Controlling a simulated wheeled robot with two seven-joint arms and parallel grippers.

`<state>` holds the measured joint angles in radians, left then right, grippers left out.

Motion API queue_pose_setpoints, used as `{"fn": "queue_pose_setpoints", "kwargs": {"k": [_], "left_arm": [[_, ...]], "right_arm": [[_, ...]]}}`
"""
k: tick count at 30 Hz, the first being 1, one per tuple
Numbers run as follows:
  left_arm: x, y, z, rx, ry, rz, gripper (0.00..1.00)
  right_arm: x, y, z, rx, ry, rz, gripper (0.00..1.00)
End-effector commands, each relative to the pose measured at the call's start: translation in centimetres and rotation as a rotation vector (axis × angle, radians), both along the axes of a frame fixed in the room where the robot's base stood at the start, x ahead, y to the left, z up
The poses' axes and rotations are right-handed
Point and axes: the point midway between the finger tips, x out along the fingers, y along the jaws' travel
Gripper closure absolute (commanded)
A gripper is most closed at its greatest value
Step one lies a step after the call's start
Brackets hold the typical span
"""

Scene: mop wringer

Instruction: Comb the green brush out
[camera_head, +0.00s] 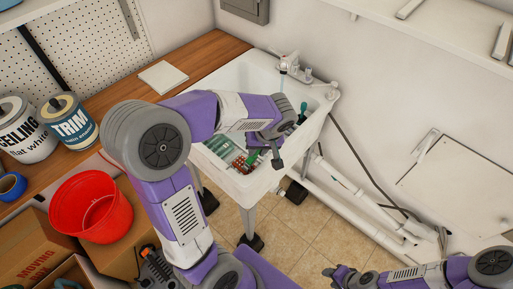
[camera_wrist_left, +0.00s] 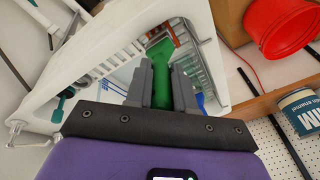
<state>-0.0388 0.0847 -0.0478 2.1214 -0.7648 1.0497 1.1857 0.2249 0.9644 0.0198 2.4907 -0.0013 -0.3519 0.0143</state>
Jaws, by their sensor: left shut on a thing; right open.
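The green brush (camera_wrist_left: 161,72) is held between the fingers of my left gripper (camera_wrist_left: 161,88), seen in the left wrist view. In the head view my left gripper (camera_head: 270,157) is over the front part of the white sink (camera_head: 262,188), and a bit of green (camera_head: 252,158) shows beside it. The brush's far end points into the sink; its bristles are not clear. A reddish-brown toothed or beaded item (camera_head: 238,165) lies in the sink close to the gripper; I cannot tell if the brush touches it. My right gripper (camera_head: 340,273) is open and empty at the lower right, away from the sink.
A tap (camera_head: 284,66) stands at the sink's back edge. Dark teal items (camera_head: 302,112) are at its right side. A wooden counter with paint cans (camera_head: 68,118) is at left. A red bucket (camera_head: 92,206) sits above cardboard boxes (camera_head: 28,250). White pipes run along the right wall.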

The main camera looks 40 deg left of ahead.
Motion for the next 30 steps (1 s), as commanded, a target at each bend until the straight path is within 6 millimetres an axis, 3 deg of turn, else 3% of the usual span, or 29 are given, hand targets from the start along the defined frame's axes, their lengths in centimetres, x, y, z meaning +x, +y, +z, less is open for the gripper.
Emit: {"fn": "queue_pose_setpoints", "kwargs": {"k": [21,30], "left_arm": [[0.3,4.0,-0.1,0.001,0.000,0.002,1.00],[0.2,2.8,-0.1,0.000,0.000,-0.001,1.00]], "right_arm": [[0.0,0.0,-0.1,0.000,0.000,0.000,0.57],[0.0,0.0,-0.4,0.000,0.000,0.000,0.57]]}}
